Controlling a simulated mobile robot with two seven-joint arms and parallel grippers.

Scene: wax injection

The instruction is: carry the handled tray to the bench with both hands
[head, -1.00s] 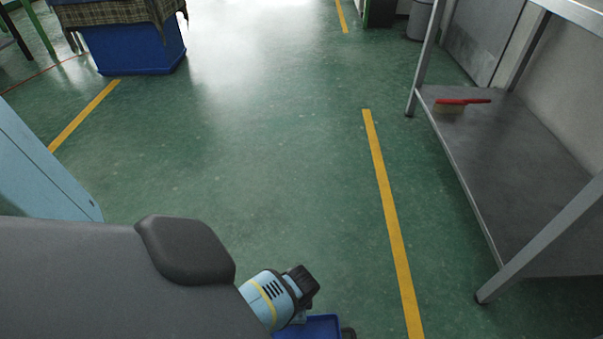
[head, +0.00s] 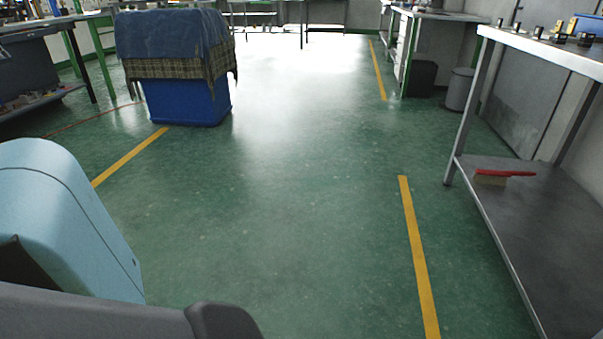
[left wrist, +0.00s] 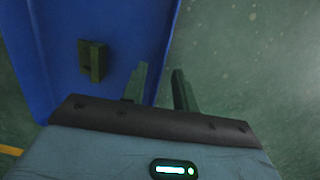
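The blue tray (left wrist: 125,20) shows in the left wrist view, with a dark green block (left wrist: 92,61) lying inside it. My left gripper (left wrist: 158,75) is at the tray's right-hand wall, one finger on the inner side and one on the outer. The fingers are apart, with a strip of floor visible between the wall and the outer finger. No handle can be made out. The tray and both grippers are outside the head view. The bench (head: 560,50) stands at the right, with several small items on its top.
The bench's lower shelf (head: 530,215) holds a red-handled brush (head: 505,176). A cloth-covered blue bin (head: 185,100) stands at the left. A grey bin (head: 460,90) stands beyond the bench. The green floor between the yellow lines is clear.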

